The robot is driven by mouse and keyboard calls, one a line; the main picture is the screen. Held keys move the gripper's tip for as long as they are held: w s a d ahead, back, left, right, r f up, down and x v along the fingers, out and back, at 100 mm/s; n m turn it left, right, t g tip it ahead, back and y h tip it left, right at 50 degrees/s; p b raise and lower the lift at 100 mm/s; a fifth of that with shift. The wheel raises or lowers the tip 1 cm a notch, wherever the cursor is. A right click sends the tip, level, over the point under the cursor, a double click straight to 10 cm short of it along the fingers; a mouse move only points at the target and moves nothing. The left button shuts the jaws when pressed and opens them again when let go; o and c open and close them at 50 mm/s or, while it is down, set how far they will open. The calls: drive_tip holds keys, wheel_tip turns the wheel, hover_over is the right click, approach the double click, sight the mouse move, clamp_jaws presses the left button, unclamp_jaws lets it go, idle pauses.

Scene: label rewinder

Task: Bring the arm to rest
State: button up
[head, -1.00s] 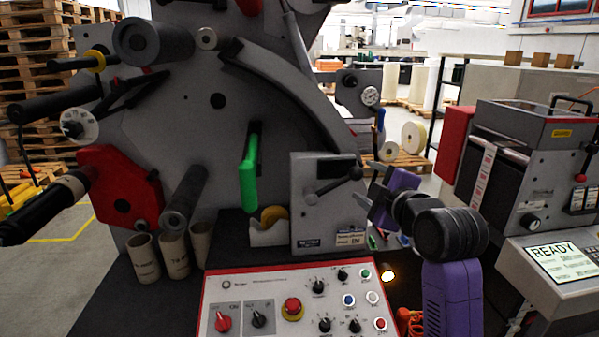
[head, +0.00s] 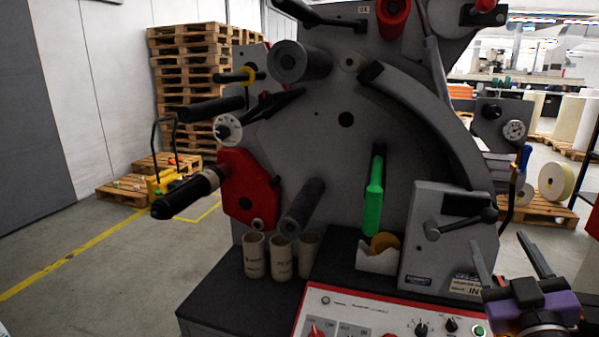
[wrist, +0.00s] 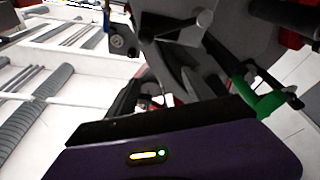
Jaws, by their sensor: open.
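My gripper (head: 510,262) is at the lower right of the head view, in front of the grey lever box (head: 440,255) of the rewinder. Its two dark fingers point up and stand apart, with nothing between them. The purple wrist housing is partly cut off by the picture's lower edge. In the wrist view the purple housing (wrist: 180,155) with a small lit indicator fills the bottom.
The red-edged control panel (head: 380,315) lies below the lever box. Three cardboard cores (head: 282,257) stand on the dark table ledge. A black-handled roller (head: 185,195) juts out left. Pallets (head: 190,90) are stacked behind. The floor at left is open, marked by a yellow line.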

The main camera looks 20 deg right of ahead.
drive_tip(key=s+a+f+m+y, duration=0.1)
drive_tip(key=s+a+f+y, duration=0.1)
drive_tip(key=s+a+f, duration=0.5)
drive_tip(key=s+a+f+m+y, duration=0.1)
drive_tip(key=s+a+f+y, duration=0.1)
drive_tip(key=s+a+f, duration=0.65)
drive_tip(key=s+a+f+n+g+y, duration=0.1)
drive_tip(key=s+a+f+y, duration=0.2)
drive_tip(key=s+a, duration=0.2)
drive_tip(key=s+a+f+n+g+y, duration=0.1)
drive_tip(key=s+a+f, duration=0.3)
drive_tip(key=s, duration=0.4)
drive_tip(key=shift+s+a+n+g+y, duration=0.3)
drive_tip(key=shift+a+g+y, duration=0.35)
drive_tip(key=shift+g+y, duration=0.2)
